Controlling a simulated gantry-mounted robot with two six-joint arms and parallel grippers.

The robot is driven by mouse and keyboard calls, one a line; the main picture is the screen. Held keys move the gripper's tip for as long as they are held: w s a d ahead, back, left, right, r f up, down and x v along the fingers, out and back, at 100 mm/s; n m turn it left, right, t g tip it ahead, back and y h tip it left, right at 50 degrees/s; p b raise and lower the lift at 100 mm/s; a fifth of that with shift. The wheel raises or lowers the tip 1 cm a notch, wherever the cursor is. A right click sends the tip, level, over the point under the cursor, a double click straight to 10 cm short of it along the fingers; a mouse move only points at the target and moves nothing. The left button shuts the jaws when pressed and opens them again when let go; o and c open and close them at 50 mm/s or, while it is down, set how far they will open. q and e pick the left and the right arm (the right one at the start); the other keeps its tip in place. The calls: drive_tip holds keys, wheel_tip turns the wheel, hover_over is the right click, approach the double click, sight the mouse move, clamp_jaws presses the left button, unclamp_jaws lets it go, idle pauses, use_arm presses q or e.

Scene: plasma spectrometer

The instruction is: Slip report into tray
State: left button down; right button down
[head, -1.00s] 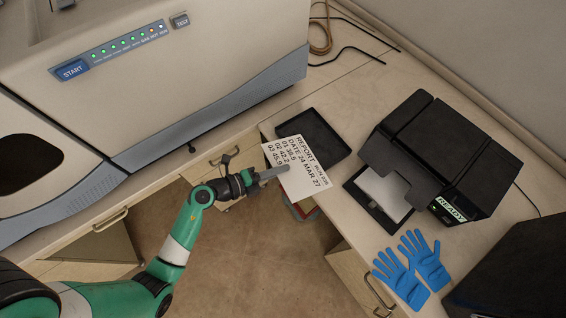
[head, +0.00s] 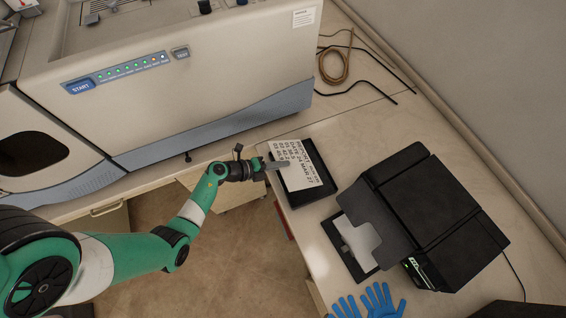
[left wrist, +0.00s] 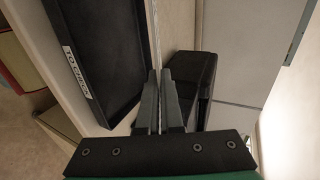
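The report (head: 299,165) is a white printed sheet, text facing up in the head view. My left gripper (head: 276,165) is shut on its left edge. The black tray (head: 312,197) lies on the counter, and the sheet overlaps it in the head view. In the left wrist view the fingers (left wrist: 160,85) are close together, with the sheet edge-on as a thin pale line between them. The tray (left wrist: 95,60), labelled TO CHECK, is to the left there, with a gap between it and the sheet. My right gripper is not in view.
A black printer (head: 435,215) with pale paper in its front slot (head: 360,238) stands right of the tray. Blue gloves (head: 372,300) lie at the counter's near part. The large spectrometer (head: 200,85) stands to the left. A coiled hose (head: 335,68) and cables lie behind.

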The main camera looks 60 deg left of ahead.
sight(291, 167)
use_arm(q)
drive_tip(key=w+f+b, duration=0.1)
drive_tip(key=b, duration=0.1)
drive_tip(key=w+f+b, duration=0.1)
drive_tip(key=f+b, duration=0.1)
drive_tip(key=w+f+b, duration=0.1)
drive_tip(key=b, duration=0.1)
drive_tip(key=shift+w+d+f+b, duration=0.35)
drive_tip(key=shift+w+f, duration=0.05)
drive_tip(key=shift+w+d+f+b, duration=0.1)
drive_tip(key=shift+w+f+b, duration=0.15)
drive_tip(key=shift+f+b, duration=0.45)
drive_tip(key=shift+w+f+b, duration=0.25)
drive_tip(key=shift+f+b, duration=0.1)
drive_tip(key=shift+f, duration=0.5)
drive_tip(key=c, duration=1)
unclamp_jaws()
